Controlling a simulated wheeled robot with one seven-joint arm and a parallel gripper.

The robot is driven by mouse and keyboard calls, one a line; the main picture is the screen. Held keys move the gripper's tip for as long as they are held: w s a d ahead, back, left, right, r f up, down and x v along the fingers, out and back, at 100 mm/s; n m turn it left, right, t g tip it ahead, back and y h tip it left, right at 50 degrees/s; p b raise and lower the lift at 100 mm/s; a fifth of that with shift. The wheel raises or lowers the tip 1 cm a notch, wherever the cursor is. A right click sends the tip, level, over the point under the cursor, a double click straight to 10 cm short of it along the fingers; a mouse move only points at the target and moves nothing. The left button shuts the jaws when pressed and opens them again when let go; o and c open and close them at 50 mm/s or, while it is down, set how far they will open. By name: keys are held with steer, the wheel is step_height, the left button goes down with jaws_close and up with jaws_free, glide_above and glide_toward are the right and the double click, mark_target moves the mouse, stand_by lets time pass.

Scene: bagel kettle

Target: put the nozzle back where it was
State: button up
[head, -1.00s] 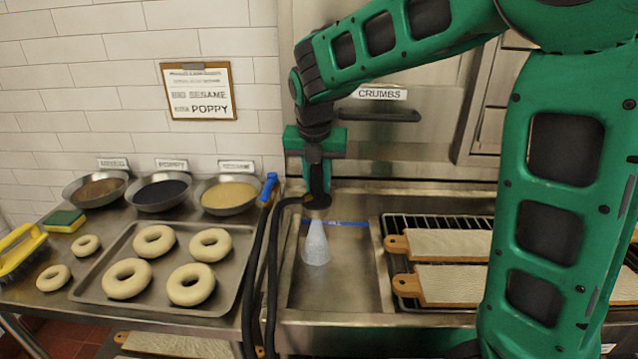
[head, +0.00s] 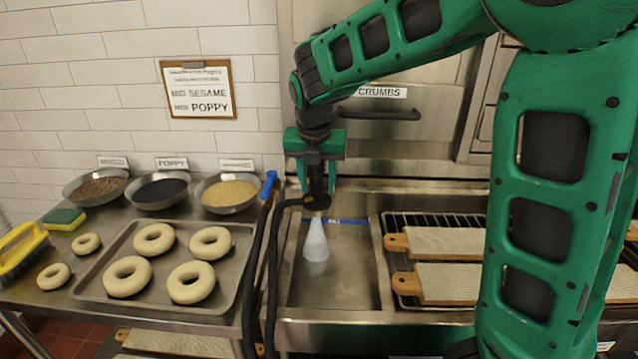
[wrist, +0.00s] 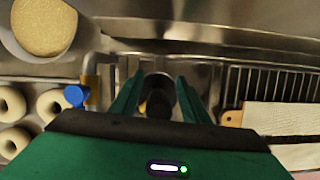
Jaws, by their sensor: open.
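The black spray nozzle (head: 316,203) hangs on a dark hose (head: 277,225) above the left sink basin. A pale cone of spray (head: 316,242) points down from it into the basin. My gripper (head: 318,178) points down over the nozzle, its jaws open. In the wrist view, my gripper's two green fingers (wrist: 157,100) stand on either side of the dark nozzle (wrist: 157,88); I cannot tell whether they touch it. A blue-handled valve (head: 268,187) stands at the sink's left edge and also shows in the wrist view (wrist: 76,96).
On the right, boards (head: 445,283) lie on a wire rack (head: 435,219). The left basin (head: 335,290) is otherwise clear.

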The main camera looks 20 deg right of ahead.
mark_target(315, 168)
steer(key=v, duration=1)
steer(key=shift+s+a+r, duration=0.1)
steer(key=shift+r, duration=0.2)
